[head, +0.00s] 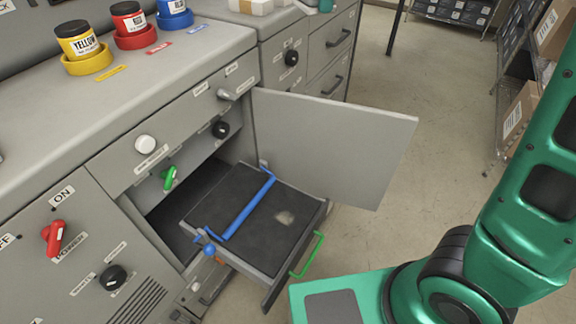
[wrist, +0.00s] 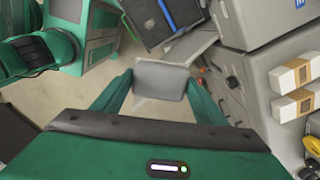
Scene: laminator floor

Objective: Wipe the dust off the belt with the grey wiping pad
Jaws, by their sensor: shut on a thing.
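The belt (head: 256,212) is a dark surface on a pulled-out unit at the cabinet's open bay. A pale dust patch (head: 285,217) lies on its right half. A blue bar (head: 249,207) crosses the belt. The belt unit also shows at the top of the wrist view (wrist: 158,22). My gripper (wrist: 160,84) is shut on the grey wiping pad (wrist: 160,77), seen between its green fingers in the wrist view. The pad is apart from the belt. Gripper and pad are not seen in the head view.
An open grey door (head: 340,145) stands behind the belt unit. A green handle (head: 307,254) sticks out at the unit's right. Yellow, red and blue pots (head: 130,24) stand on the counter. Shelving with boxes (head: 520,110) is at the right; floor between is clear.

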